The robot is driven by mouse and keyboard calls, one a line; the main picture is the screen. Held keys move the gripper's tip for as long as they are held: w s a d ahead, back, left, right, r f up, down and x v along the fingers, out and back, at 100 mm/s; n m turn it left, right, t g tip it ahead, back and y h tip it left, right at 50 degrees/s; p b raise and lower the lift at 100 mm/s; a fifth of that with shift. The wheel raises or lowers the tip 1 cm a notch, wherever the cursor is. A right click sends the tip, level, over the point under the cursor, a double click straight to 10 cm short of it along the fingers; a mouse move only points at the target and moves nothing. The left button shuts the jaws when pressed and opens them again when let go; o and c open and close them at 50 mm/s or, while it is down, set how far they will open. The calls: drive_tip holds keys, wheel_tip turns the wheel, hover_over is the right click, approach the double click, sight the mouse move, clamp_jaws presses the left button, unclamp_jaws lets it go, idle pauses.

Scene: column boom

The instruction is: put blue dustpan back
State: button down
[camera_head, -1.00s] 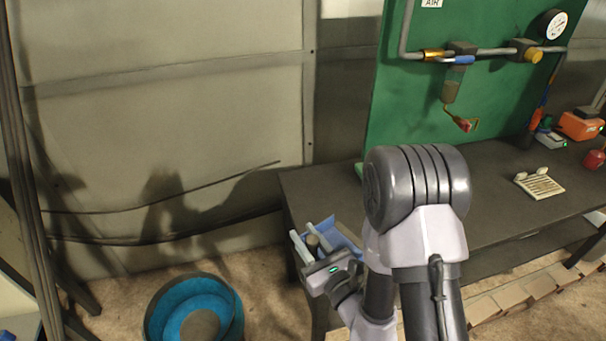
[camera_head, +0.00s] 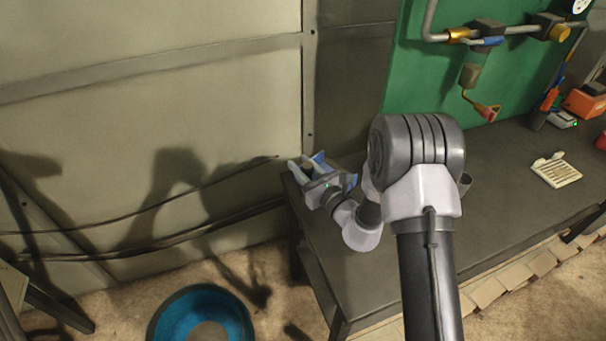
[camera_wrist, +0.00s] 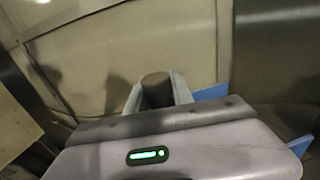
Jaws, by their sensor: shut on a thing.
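The blue dustpan (camera_head: 350,182) is held in my gripper (camera_head: 302,168) in the head view, above the far left corner of the dark workbench (camera_head: 365,270). Only blue parts of it show around the gripper. In the wrist view, my gripper (camera_wrist: 155,90) has its two pale fingers closed on a dark, rounded grip between them. Blue edges of the dustpan (camera_wrist: 210,93) show to the right of the fingers. The gripper body hides most of the pan.
A round blue tub (camera_head: 203,318) stands on the floor left of the bench. A green panel (camera_head: 425,85) with pipes rises behind the bench. A pale slotted tray (camera_head: 557,172) lies at right. The bench's front left top is clear.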

drive_tip(key=f+b, duration=0.1)
drive_tip(key=f, duration=0.1)
drive_tip(key=w+f, duration=0.1)
drive_tip(key=shift+f+b, duration=0.4)
drive_tip(key=c, duration=1.1)
unclamp_jaws()
